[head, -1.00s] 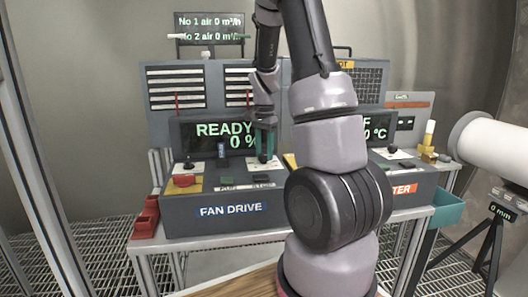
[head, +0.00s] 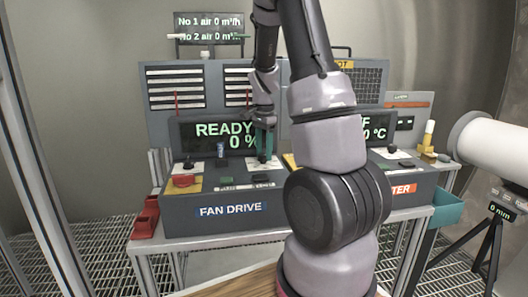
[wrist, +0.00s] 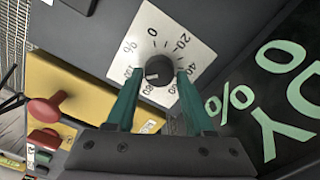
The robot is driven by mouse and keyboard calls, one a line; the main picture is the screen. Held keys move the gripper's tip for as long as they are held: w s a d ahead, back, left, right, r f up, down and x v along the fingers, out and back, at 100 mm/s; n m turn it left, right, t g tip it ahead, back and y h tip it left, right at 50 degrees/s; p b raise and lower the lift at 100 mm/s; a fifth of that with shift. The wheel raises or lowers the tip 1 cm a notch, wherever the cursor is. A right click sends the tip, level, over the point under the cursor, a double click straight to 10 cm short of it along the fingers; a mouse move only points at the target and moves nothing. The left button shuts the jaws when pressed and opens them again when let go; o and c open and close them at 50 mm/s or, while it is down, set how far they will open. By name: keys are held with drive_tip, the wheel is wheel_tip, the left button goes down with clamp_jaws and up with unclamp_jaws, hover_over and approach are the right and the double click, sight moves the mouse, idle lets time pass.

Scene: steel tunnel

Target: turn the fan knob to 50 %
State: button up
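The fan knob (wrist: 159,69) is a small dark round knob on a white dial plate (wrist: 192,52) marked in percent, seen in the wrist view. A faint light mark shows on its lower left side. My gripper (wrist: 160,76) has its two green fingers on either side of the knob, with a narrow gap visible at each side. In the head view my gripper (head: 264,156) points down over the right part of the fan drive console (head: 178,215), where its fingers hide the knob. The display (head: 225,135) reads READY 0 %.
A heater console (head: 408,188) stands to the right, partly behind my arm.

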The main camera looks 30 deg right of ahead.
sight(264, 154)
drive_tip(key=shift+o, duration=1.2)
wheel_tip(264, 154, up, 11)
drive_tip(key=s+a+r+n+t, duration=0.2)
drive_tip(key=s+a+r+n, duration=0.1)
drive_tip(key=s, duration=0.3)
drive_tip(key=s+a+r+n+t+y, duration=0.1)
drive_tip(key=s+a+r+n+t, duration=0.1)
drive_tip(key=s+a+r+n, duration=0.2)
drive_tip(key=s+a+r+n+t+y, duration=0.1)
drive_tip(key=s+a+r+n+t, duration=0.2)
drive_tip(key=s+a, duration=0.4)
drive_tip(key=s+r+n, duration=0.1)
drive_tip(key=s, duration=0.2)
drive_tip(key=shift+n, duration=0.3)
drive_tip(key=shift+d, duration=0.1)
idle(0.3)
